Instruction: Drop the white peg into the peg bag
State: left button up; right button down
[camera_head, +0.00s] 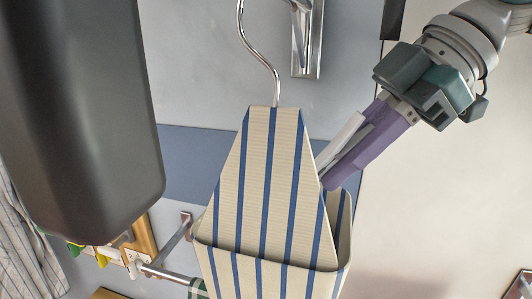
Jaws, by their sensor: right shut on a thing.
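The peg bag (266,200) is cream with blue stripes and hangs from a curved metal hook. Its tall tapering panel rises above an open pocket with a rounded rim. My right gripper (332,168) has purple fingers and comes in from the upper right, pointing down and left. It is shut on the white peg, a pale strip (341,142) along the fingers. The fingertips are beside the right slanted edge of the panel, close above the right side of the pocket opening. Whether they touch the bag I cannot tell. The left gripper is out of view.
A large dark rounded body fills the left side, close to the camera. A metal rail (170,274) with a bracket runs at the lower left, near a wooden piece and yellow and green items. Striped cloth hangs at the far left. The right side is plain wall.

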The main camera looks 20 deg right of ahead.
aim_at(287, 178)
jog(key=shift+s+d, duration=0.15)
jog(key=a, duration=0.2)
jog(key=w+a+f, duration=0.2)
jog(key=a, duration=0.1)
jog(key=shift+a+f, duration=0.1)
jog(key=shift+a, duration=0.2)
dwell(0.6)
jog(key=shift+c, duration=1.5)
grip_release()
